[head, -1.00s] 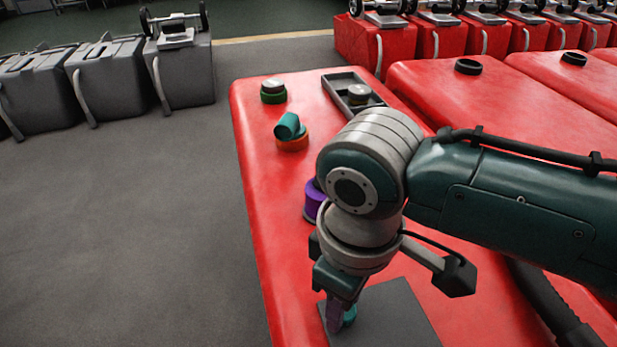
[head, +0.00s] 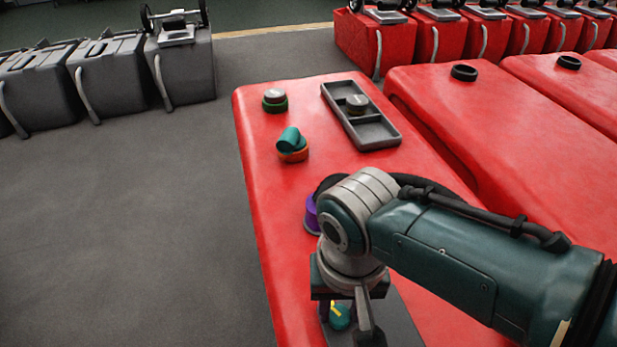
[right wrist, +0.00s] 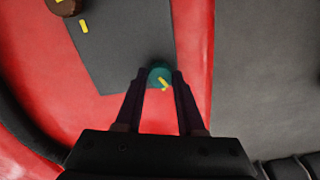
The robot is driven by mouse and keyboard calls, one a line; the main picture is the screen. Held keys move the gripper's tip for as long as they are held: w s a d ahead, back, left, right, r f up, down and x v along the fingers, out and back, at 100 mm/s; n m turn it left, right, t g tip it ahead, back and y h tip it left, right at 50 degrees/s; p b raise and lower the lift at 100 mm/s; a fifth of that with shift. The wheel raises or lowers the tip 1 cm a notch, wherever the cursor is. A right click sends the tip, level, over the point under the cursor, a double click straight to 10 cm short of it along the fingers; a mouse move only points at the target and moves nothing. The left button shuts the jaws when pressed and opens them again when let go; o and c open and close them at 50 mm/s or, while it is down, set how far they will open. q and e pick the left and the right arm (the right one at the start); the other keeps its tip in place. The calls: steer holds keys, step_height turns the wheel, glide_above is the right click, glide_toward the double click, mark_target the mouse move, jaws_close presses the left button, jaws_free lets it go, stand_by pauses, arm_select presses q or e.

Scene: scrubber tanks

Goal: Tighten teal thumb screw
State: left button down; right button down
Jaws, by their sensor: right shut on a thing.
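The teal thumb screw (head: 341,318) is a small round knob with a yellow mark on top. It sits at a dark grey plate (head: 398,325) on the red tank top. In the right wrist view the teal thumb screw (right wrist: 156,73) lies between my two fingertips, near the plate's edge. My right gripper (right wrist: 160,80) points down at it and is shut on it. In the head view my wrist and fingers hide part of the screw and plate. My left gripper is not in view.
A purple ring (head: 312,217) is partly behind my wrist. In the wrist view, a brown round piece (right wrist: 66,7) is at the plate's corner.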

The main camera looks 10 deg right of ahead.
mark_target(339, 314)
steer(key=m, duration=0.3)
steer(key=shift+a+r+m+p, duration=0.1)
steer(key=shift+r+m+p, duration=0.1)
steer(key=shift+m+p, duration=0.15)
steer(key=shift+m, duration=1.05)
steer(key=shift+w, duration=0.1)
steer(key=c, duration=0.5)
jaws_free()
steer(key=shift+f, duration=0.15)
step_height(339, 314, up, 10)
steer(key=p, duration=0.7)
